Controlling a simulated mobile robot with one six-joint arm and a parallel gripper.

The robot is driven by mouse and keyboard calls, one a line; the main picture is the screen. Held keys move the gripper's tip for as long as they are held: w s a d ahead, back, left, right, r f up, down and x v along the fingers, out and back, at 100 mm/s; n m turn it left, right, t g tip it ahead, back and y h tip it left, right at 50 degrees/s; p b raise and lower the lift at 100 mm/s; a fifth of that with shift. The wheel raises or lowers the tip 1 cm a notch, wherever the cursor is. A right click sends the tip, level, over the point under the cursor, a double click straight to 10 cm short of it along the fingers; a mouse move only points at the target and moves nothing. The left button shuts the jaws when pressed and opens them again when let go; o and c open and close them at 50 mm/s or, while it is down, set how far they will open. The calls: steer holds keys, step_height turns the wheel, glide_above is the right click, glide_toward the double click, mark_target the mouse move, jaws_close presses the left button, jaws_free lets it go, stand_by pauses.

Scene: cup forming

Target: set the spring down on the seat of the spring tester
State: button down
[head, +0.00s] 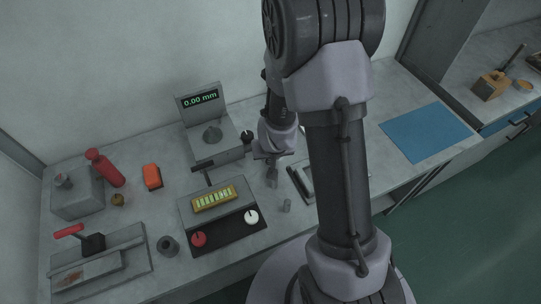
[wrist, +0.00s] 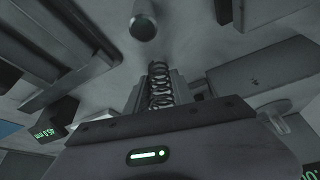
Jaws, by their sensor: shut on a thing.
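The spring (wrist: 160,85) is a dark metal coil, held lengthwise between the fingers of my gripper (wrist: 158,98) in the wrist view. In the head view my gripper (head: 271,162) points down over the bench, right of a grey stand with a green "0.00 mm" readout (head: 200,99); the spring cannot be made out clearly there. I cannot tell for sure whether this stand is the spring tester. My gripper and the spring are apart from it, to its right.
A small grey cylinder (head: 287,206) stands on the bench near my gripper. A box with a yellow-framed panel and knobs (head: 214,198) is in front of the stand. An orange block (head: 152,177) lies left. A blue mat (head: 425,132) lies clear at right.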

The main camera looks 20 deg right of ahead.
steer(key=c, duration=1.1)
jaws_free()
